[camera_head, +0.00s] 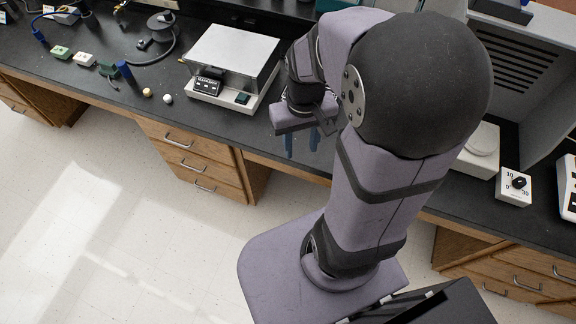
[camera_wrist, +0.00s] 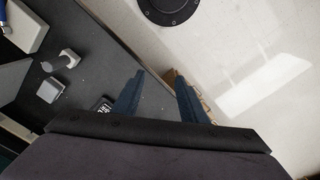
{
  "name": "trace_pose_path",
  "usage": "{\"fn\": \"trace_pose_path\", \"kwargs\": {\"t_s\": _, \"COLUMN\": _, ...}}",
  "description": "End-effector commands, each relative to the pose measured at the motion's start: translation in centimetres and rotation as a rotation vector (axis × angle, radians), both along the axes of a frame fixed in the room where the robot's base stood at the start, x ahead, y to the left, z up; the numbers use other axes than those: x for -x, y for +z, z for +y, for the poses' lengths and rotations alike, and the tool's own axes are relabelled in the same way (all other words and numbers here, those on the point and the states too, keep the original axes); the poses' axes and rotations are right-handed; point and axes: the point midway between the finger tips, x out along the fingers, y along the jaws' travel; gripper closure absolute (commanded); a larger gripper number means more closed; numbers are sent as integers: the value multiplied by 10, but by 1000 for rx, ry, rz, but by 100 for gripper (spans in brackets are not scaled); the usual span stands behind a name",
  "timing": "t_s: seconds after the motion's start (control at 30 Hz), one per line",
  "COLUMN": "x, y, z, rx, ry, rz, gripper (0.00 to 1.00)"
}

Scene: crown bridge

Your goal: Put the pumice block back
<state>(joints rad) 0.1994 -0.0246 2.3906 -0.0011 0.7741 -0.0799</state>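My gripper (camera_head: 302,147) hangs over the bench's front edge in the head view, just right of the boxy balance. In the wrist view my gripper (camera_wrist: 159,76) has its two blue fingers apart with nothing between them. I cannot make out the pumice block for certain in either view. In the wrist view a small pale grey block (camera_wrist: 49,90) lies on the dark bench, left of the fingers and apart from them. Its material is too small to tell. My arm hides part of the bench in the head view.
The boxy balance (camera_head: 232,62) stands left of my gripper. Two small balls, pale (camera_head: 168,99) and tan (camera_head: 147,92), lie left of it. A dial box (camera_head: 514,187) stands at right. In the wrist view, a grey cylindrical piece (camera_wrist: 62,60) lies near the pale block.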

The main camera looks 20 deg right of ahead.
Motion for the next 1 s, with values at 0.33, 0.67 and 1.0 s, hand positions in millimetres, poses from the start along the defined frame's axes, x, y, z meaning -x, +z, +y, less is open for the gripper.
{"fn": "trace_pose_path", "kwargs": {"t_s": 0.33, "x": 40, "y": -12, "z": 53, "rx": 0, "ry": 121, "rz": 0, "gripper": 61}}
{"fn": "trace_pose_path", "kwargs": {"t_s": 0.67, "x": 40, "y": -12, "z": 53, "rx": 0, "ry": 121, "rz": 1, "gripper": 61}}
{"fn": "trace_pose_path", "kwargs": {"t_s": 1.0, "x": 40, "y": -43, "z": 52, "rx": 0, "ry": 121, "rz": 1, "gripper": 61}}
